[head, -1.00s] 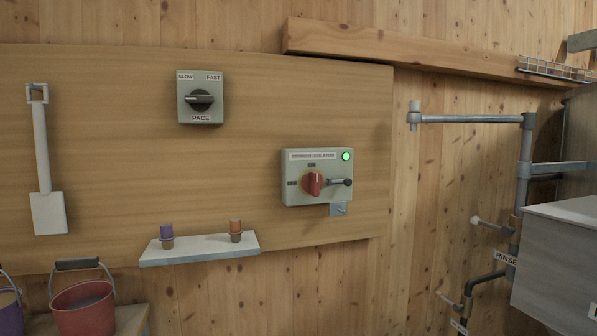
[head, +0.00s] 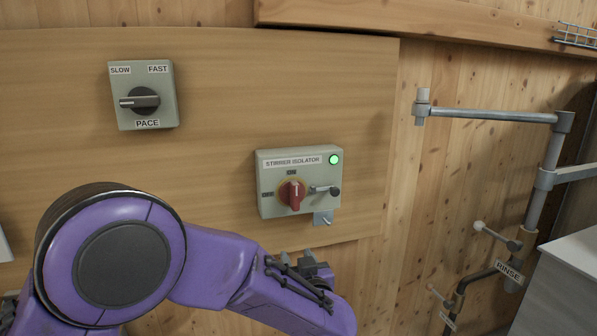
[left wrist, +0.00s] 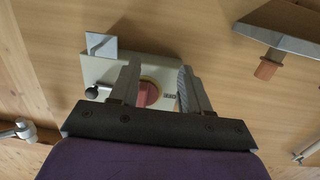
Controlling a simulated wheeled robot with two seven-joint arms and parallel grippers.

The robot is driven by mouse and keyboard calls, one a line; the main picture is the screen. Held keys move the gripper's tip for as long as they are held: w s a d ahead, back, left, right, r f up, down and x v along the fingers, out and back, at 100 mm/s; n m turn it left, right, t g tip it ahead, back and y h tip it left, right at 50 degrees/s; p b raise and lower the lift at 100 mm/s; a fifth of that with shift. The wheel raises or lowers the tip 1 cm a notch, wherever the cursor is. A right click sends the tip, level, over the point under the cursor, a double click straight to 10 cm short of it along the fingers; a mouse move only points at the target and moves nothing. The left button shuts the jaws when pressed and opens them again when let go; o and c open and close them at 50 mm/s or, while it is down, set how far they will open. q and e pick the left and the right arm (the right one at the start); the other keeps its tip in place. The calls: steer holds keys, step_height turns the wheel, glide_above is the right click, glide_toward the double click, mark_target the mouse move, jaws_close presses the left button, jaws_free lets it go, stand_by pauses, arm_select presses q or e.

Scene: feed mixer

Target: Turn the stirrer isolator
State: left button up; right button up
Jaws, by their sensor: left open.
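The stirrer isolator (head: 299,160) is a pale grey box on the wooden panel. Its red rotary handle (head: 292,194) stands roughly upright, towards the upper label, with another label at its left. A green lamp (head: 334,160) is lit at the top right. A rod with a dark knob (head: 335,191) sits just right of the handle. My left gripper (head: 312,264) is below the box in the head view. In the left wrist view it is open and empty (left wrist: 160,68), and the red handle (left wrist: 148,93) shows between its fingers, partly hidden. I cannot tell any contact.
A pace switch (head: 140,98) is at the upper left. A small metal bracket (head: 323,218) hangs below the isolator. A grey pipe arm (head: 490,115) and rinse pipework (head: 508,272) stand on the right.

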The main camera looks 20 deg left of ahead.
arm_select(q)
steer(key=n+y+p, duration=0.1)
steer(key=p, duration=0.1)
glide_toward(297, 188)
steer(key=shift+t, duration=0.3)
steer(key=p+x, duration=0.3)
steer(key=x, duration=0.6)
steer(key=shift+s+a+f, duration=0.1)
steer(key=shift+s+f, duration=0.05)
steer(key=shift+f, duration=0.05)
steer(key=shift+w+a, duration=0.2)
steer(key=shift+w, duration=0.1)
arm_select(e)
step_height(297, 188, up, 7)
arm_select(q)
steer(key=shift+f, duration=0.1)
jaws_close()
